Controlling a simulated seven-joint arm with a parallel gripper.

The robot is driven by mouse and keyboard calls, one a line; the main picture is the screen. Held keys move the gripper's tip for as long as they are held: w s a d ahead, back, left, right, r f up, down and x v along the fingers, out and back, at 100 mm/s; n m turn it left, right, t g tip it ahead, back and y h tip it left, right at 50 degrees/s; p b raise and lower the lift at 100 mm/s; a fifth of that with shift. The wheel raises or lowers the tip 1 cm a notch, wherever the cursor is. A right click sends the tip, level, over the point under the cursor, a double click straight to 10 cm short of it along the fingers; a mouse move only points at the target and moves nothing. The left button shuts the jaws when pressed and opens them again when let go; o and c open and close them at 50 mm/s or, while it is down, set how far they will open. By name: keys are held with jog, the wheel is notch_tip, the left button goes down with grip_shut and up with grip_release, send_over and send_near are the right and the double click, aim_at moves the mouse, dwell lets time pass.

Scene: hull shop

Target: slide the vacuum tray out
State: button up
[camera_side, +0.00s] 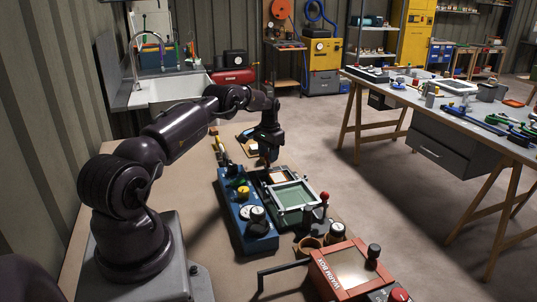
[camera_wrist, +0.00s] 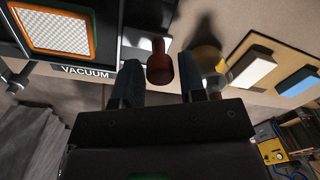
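The vacuum unit (camera_side: 294,196) is a dark box with a grey frame and a green panel, standing on the bench in the side view. In the wrist view its black edge bears the label VACUUM (camera_wrist: 86,72), beside an orange-framed mesh (camera_wrist: 62,25). A dark red knob (camera_wrist: 160,62) stands out near that edge, probably the tray's handle. My gripper (camera_wrist: 160,85) is open, with one finger on each side of the knob's near end and visible gaps. In the side view my gripper (camera_side: 266,157) is low at the unit's far end. The tray's extent is hidden.
A blue control box (camera_side: 240,212) with knobs stands left of the unit. An orange warm box (camera_side: 348,268) and a red-topped lever (camera_side: 325,198) are nearer the camera.

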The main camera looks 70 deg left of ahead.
notch_tip(320, 180, up, 13)
jog(key=shift+w+d, duration=0.15)
jog(key=shift+d, duration=0.1)
dwell(0.6)
jog(key=s+d+r, duration=0.2)
jog(key=d+r, duration=0.2)
jog(key=d, duration=0.4)
jog(key=s+d+r+t, duration=0.1)
jog(key=d+r, duration=0.3)
jog(key=d, duration=0.5)
jog(key=s+d+r, duration=0.2)
jog(key=d+r, duration=0.2)
jog(key=d, duration=0.4)
jog(key=s+d+r+m+t, duration=0.2)
jog(key=s+d, duration=0.5)
jog(key=d, duration=0.2)
jog(key=s+d+r+m+t, duration=0.2)
jog(key=s+d+r+m, duration=0.1)
jog(key=s+d, duration=0.4)
jog(key=shift+s+d+r+t, duration=0.15)
jog(key=shift+d+t, duration=0.25)
jog(key=shift+d, duration=0.9)
